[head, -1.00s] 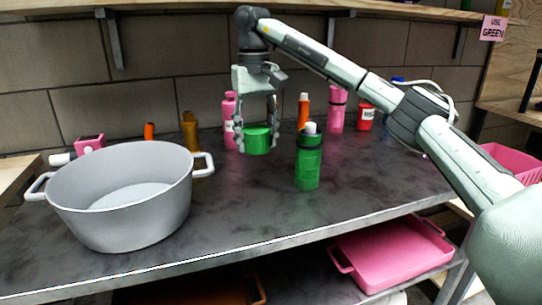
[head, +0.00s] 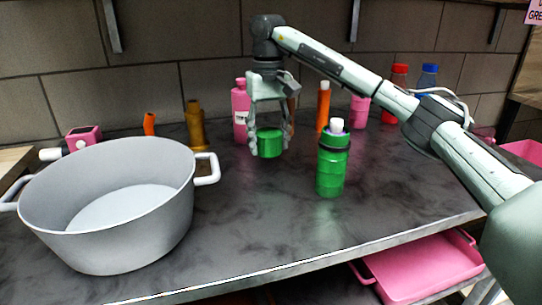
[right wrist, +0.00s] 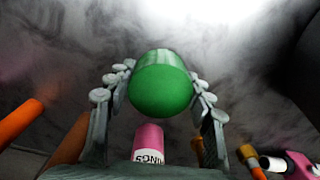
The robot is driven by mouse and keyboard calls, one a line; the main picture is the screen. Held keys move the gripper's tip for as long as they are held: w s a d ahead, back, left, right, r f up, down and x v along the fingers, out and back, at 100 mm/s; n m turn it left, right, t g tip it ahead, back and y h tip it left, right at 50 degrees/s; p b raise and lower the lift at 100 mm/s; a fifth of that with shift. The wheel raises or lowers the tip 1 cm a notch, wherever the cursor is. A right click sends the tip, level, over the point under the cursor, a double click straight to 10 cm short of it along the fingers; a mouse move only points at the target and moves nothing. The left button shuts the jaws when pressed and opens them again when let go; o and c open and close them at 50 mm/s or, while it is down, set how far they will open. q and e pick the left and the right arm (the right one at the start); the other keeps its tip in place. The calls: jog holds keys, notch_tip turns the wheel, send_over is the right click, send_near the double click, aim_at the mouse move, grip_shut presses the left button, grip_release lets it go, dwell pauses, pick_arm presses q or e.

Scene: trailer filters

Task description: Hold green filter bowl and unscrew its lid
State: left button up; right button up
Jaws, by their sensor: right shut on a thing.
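My right gripper (head: 270,142) points down over the back middle of the table. It is shut on a short, round green piece that looks like the green filter bowl (head: 269,146). In the right wrist view this bowl (right wrist: 161,88) sits between both fingers, its smooth rounded end facing the camera. I cannot tell whether it touches the table or where its lid is. A green bottle (head: 331,172) with a dark ring and white top stands upright on the table, apart and to the right of the gripper. My left gripper is not in view.
A large grey pot (head: 110,240) fills the table's left side. Pink (head: 240,112), brown (head: 195,125), orange (head: 323,105), red (head: 397,78) and blue (head: 427,77) containers stand along the back. A pink tray (head: 425,270) lies on the lower shelf. The table's front middle is clear.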

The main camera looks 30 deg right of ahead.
aim_at(269, 167)
jog(key=shift+f, duration=1.9)
jog(key=shift+f, duration=0.15)
jog(key=o, duration=1.3)
